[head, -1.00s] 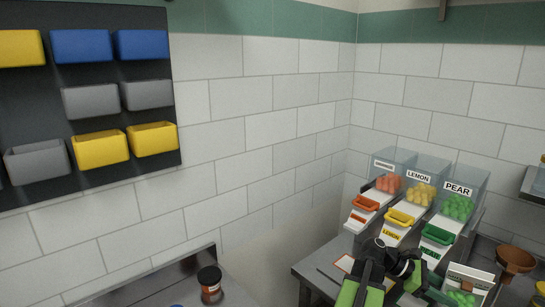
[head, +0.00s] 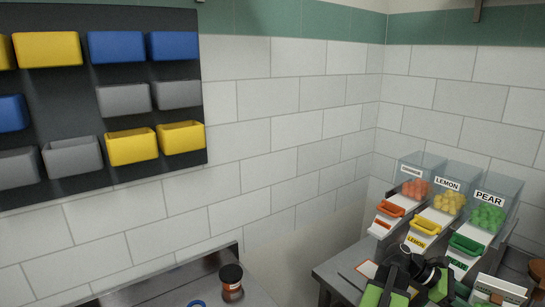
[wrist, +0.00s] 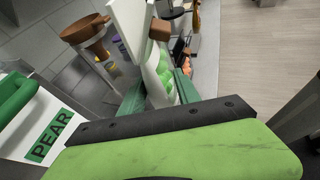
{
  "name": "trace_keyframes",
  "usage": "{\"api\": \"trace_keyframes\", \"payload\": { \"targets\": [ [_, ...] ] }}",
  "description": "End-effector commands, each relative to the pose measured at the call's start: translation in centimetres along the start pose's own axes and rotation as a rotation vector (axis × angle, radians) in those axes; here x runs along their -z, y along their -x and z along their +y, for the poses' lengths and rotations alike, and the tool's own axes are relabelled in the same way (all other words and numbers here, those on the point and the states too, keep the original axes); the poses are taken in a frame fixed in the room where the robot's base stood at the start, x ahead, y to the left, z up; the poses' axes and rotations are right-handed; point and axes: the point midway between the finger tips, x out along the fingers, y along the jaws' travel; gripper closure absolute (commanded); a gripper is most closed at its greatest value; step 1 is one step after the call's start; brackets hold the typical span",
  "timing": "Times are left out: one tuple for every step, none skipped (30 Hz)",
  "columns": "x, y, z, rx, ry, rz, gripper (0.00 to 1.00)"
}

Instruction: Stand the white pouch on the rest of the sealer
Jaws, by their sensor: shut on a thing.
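The white pouch (head: 501,287) is at the lower right of the head view, just right of my gripper, with green gummies low in it. In the wrist view it stands roughly upright (wrist: 131,32), with green gummies and a brown piece beside it. My gripper (wrist: 150,95) is shut on the pouch; a large green and black finger covers the lower part of the wrist view and hides much of the grip. In the head view my green and dark arm parts show left of the pouch. I cannot make out the sealer or its rest.
Orange, LEMON and PEAR (head: 489,217) gummy bins stand on the bench, with coloured handles on their chutes. A brown funnel (wrist: 87,29) stands close to the pouch. A dark-lidded jar (head: 232,284) is on the left counter. Wall bins (head: 131,147) hang at upper left.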

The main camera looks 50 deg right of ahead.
Motion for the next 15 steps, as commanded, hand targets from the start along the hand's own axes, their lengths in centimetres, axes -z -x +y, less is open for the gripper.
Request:
{"api": "trace_keyframes", "payload": {
  "targets": [
    [-1.2, 0.5, 0.1, 0.0, 0.0, 0.0, 1.0],
    [-1.6, 0.7, 0.1, 0.0, 0.0, 0.0, 1.0],
    [-1.4, 0.6, 0.1, 0.0, 0.0, 0.0, 1.0],
    [0.0, 0.0, 0.0, 0.0, 0.0, 0.0, 1.0],
    [0.6, -0.2, 0.0, 0.0, 0.0, 0.0, 1.0],
    [1.1, -0.4, -0.1, 0.0, 0.0, 0.0, 1.0],
    [1.6, -0.6, -0.1, 0.0, 0.0, 0.0, 1.0],
    [2.0, -0.8, -0.1, -0.001, 0.0, 0.0, 1.0],
    [2.5, -1.0, -0.1, -0.001, 0.0, 0.0, 1.0],
    [3.1, -1.2, -0.2, -0.001, 0.0, 0.0, 1.0],
    [3.5, -1.4, -0.2, -0.001, 0.0, 0.0, 1.0],
    [4.1, -1.6, -0.2, -0.001, 0.0, 0.0, 1.0],
    [4.6, -1.9, -0.3, -0.001, 0.0, 0.0, 1.0],
    [4.9, -2.0, -0.3, -0.001, 0.0, 0.0, 1.0],
    [5.4, -2.2, -0.3, -0.001, 0.0, 0.0, 1.0]
  ]
}}
